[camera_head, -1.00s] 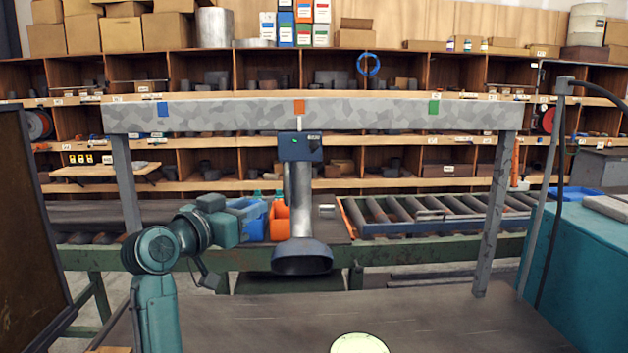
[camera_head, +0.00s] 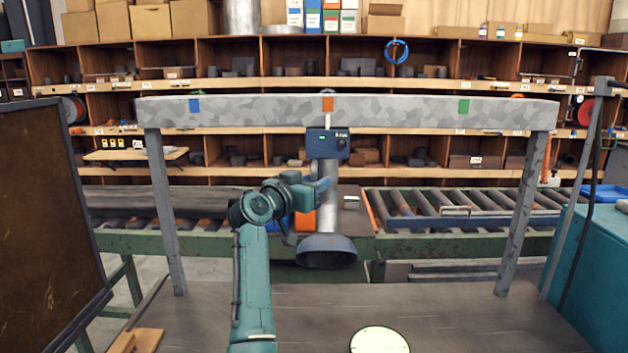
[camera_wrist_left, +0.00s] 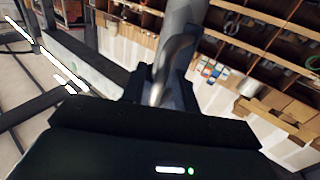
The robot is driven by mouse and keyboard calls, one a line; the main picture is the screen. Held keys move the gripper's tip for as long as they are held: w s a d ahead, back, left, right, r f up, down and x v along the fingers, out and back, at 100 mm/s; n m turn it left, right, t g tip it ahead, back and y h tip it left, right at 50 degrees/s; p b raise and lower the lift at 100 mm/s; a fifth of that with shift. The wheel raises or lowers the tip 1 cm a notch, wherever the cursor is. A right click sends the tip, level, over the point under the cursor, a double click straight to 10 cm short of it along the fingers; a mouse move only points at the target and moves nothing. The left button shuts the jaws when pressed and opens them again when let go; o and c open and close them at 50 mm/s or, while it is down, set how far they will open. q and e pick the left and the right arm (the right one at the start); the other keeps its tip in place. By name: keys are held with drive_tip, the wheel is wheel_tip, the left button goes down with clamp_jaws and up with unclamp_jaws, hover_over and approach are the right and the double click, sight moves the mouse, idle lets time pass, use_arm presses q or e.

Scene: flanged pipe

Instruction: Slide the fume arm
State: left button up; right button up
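The fume arm hangs from the grey speckled beam (camera_head: 400,112). It has a dark blue carriage box (camera_head: 328,145), a metal tube (camera_head: 328,216) and a dark hood (camera_head: 326,251). The box sits below the orange mark (camera_head: 328,104). My left gripper (camera_head: 322,190) is at the tube, from the left, overlapping it in the head view. In the left wrist view, the dark fingers (camera_wrist_left: 160,92) stand apart, with a curved metal handle (camera_wrist_left: 168,62) on the tube between their tips. I see no clear grip on it. My right gripper is not in view.
A blue mark (camera_head: 194,106) is left on the beam and a green mark (camera_head: 464,106) right. Posts hold the beam at both ends. A pale round disc (camera_head: 379,341) lies on the table. A dark panel (camera_head: 45,200) stands left, a teal cabinet (camera_head: 590,270) right.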

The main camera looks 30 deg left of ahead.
use_arm(q)
drive_tip(key=shift+c, duration=0.5)
clamp_jaws()
